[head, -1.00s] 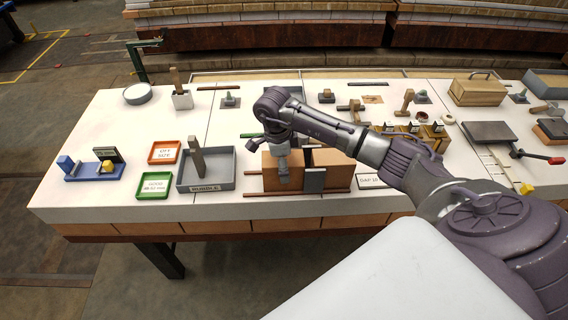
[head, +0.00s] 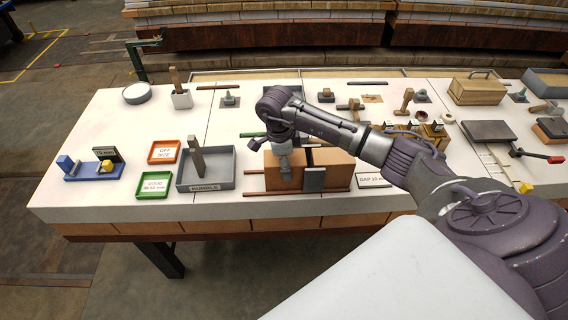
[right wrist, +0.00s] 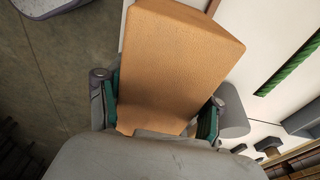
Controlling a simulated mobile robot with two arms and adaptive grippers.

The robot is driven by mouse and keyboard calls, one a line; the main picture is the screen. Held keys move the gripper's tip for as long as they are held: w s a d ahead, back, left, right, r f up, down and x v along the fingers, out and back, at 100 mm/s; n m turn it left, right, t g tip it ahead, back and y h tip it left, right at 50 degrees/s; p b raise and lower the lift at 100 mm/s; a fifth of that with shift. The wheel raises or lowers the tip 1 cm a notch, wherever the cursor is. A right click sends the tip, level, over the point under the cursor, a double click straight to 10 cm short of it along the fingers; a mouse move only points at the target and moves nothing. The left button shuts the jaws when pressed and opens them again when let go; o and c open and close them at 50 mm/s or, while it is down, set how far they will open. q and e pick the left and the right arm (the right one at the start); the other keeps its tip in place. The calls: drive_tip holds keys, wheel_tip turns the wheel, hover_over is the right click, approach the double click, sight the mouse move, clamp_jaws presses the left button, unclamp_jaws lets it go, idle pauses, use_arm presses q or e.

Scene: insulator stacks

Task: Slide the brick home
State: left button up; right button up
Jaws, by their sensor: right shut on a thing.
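An orange-brown brick (head: 291,181) stands on the white bench, at the left of a second, similar brick (head: 336,168). A narrow dark gap shows between them at the top. A grey plate (head: 314,180) stands in front where they meet and hides the lower joint. My right gripper (head: 285,168) comes down over the left brick and is shut on it. In the right wrist view the brick (right wrist: 178,65) sits between both finger pads (right wrist: 160,115). My left gripper is not in view.
Thin brown rails (head: 253,194) run beside the bricks. A grey tray (head: 228,182) with an upright wooden piece stands to the left. A gap sign (head: 373,180) stands to the right. Green (head: 154,185) and orange (head: 164,152) trays lie farther left.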

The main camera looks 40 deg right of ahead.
drive_tip(key=shift+s+d, duration=0.3)
drive_tip(key=shift+d, duration=0.2)
drive_tip(key=shift+s+d, duration=0.15)
drive_tip(key=shift+d, duration=0.15)
drive_tip(key=shift+d, duration=0.1)
drive_tip(key=o, duration=1.6)
drive_tip(key=shift+s, duration=0.1)
drive_tip(key=shift+o, duration=0.2)
